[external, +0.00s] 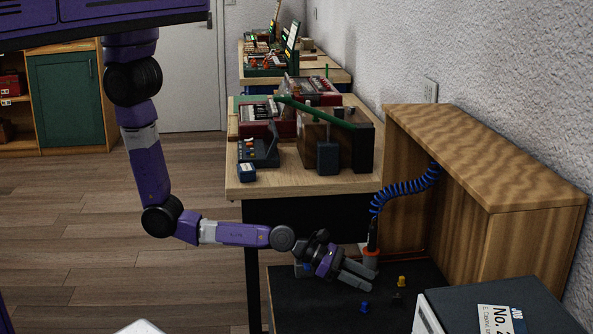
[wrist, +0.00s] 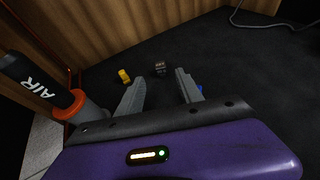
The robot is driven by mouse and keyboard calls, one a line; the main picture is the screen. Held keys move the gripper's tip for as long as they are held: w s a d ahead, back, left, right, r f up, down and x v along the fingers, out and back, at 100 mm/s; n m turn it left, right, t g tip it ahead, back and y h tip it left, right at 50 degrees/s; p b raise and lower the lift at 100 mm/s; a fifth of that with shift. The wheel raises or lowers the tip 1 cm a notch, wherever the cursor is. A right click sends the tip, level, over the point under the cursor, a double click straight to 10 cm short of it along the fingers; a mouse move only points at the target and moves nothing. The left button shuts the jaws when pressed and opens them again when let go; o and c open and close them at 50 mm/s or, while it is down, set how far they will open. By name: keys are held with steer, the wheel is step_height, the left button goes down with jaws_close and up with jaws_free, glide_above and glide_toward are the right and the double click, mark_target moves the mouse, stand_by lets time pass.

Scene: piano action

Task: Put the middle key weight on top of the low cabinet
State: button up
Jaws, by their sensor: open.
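Three small key weights lie in a row on a dark surface (external: 300,305): a yellow one (external: 401,281), a dark grey one (external: 397,295) in the middle, and a blue one (external: 364,307). My gripper (external: 370,280) is open and empty, low over the surface and short of the row. In the wrist view the dark grey weight (wrist: 160,69) shows beyond and between my fingertips (wrist: 160,84). The yellow weight (wrist: 124,76) is left of it, and the blue one (wrist: 199,88) is partly hidden behind the right finger. A low wooden cabinet (external: 485,150) stands along the wall with a bare top.
An air tool (wrist: 25,80) with an orange collar stands close left of my fingers; its blue coiled hose (external: 400,188) rises to the cabinet. A dark box (external: 530,300) with a label is at lower right. A cluttered workbench (external: 290,185) is behind.

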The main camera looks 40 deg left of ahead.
steer(key=shift+v, duration=1)
